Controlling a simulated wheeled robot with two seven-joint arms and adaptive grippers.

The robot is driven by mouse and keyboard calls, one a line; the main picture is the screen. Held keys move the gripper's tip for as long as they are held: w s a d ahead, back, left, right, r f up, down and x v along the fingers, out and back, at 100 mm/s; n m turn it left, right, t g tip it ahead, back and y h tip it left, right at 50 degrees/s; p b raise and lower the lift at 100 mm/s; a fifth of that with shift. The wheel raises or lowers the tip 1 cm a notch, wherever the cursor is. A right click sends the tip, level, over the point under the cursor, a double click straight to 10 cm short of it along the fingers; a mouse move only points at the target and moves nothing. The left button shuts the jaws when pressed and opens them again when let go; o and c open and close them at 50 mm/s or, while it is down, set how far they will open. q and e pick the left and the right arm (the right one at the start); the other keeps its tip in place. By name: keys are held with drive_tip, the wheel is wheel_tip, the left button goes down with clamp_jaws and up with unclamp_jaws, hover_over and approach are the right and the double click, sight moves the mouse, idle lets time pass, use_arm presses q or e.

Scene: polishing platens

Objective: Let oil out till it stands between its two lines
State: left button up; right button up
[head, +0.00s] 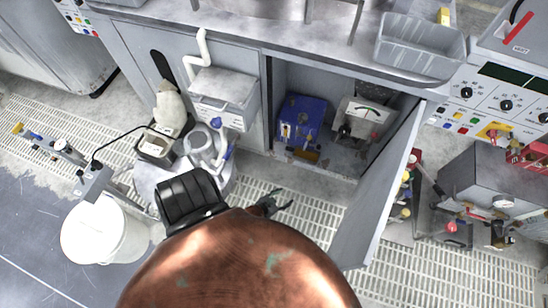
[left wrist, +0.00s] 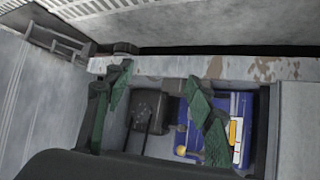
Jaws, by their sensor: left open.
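A blue pump-like unit (head: 302,118) stands inside the open cabinet; I take it to hold the oil. It also shows in the left wrist view (left wrist: 244,108), partly covered by a finger. That view shows a yellow-and-white upright strip (left wrist: 234,132), possibly the oil window, and a yellow knob (left wrist: 181,150). The oil level and its two lines cannot be made out. My left gripper (head: 281,201) is open and empty in front of the cabinet, apart from the unit; its green-padded fingers show in the left wrist view (left wrist: 158,77). My right gripper is not in view.
The cabinet door (head: 378,200) stands open on the right. A white bucket (head: 92,232) stands left on the floor. Perforated floor lies before the cabinet.

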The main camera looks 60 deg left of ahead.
use_arm(q)
drive_tip(key=shift+s+d+f+g+h+p, duration=0.1)
drive_tip(key=shift+s+d+g+p, duration=0.05)
drive_tip(key=shift+s, duration=0.45)
drive_tip(key=shift+s+d+f+g+h+p, duration=0.1)
drive_tip(key=shift+s+f, duration=0.05)
drive_tip(key=shift+s, duration=0.4)
drive_tip(key=shift+s+d+f+g+h+p, duration=0.1)
drive_tip(key=shift+s+d+g+p, duration=0.05)
drive_tip(key=shift+s, duration=0.45)
